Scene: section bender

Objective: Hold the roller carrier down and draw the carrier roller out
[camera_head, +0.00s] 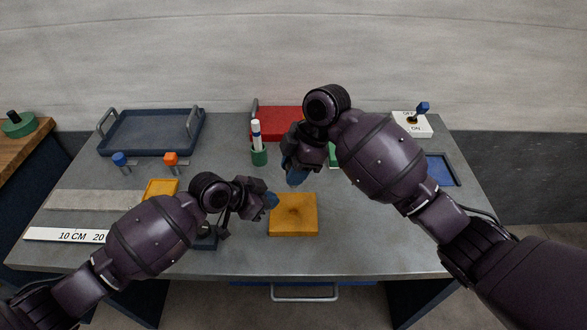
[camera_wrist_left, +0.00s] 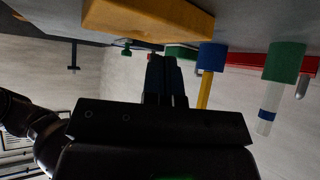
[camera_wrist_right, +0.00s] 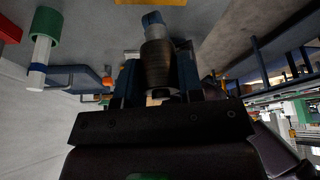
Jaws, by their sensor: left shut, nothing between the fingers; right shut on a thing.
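An ochre block (camera_head: 293,222) with a small dark dent in its top lies at the table's front middle; it seems to be the roller carrier. It also shows in the left wrist view (camera_wrist_left: 150,20). My left gripper (camera_head: 271,200) is shut and empty at the block's left edge; I cannot tell if it touches. My right gripper (camera_head: 296,178) is above and behind the block, shut on a dark cylinder (camera_wrist_right: 158,65), which seems to be the carrier roller. A grey neck and blue tip show beyond it, pointing toward the block. The roller is mostly hidden in the head view.
A green cup (camera_head: 259,157) with a white marker stands behind the block. A red box (camera_head: 279,123) and a dark blue tray (camera_head: 150,133) lie farther back. A dark item (camera_head: 206,241) is partly hidden under my left arm. The tabletop right of the block is clear.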

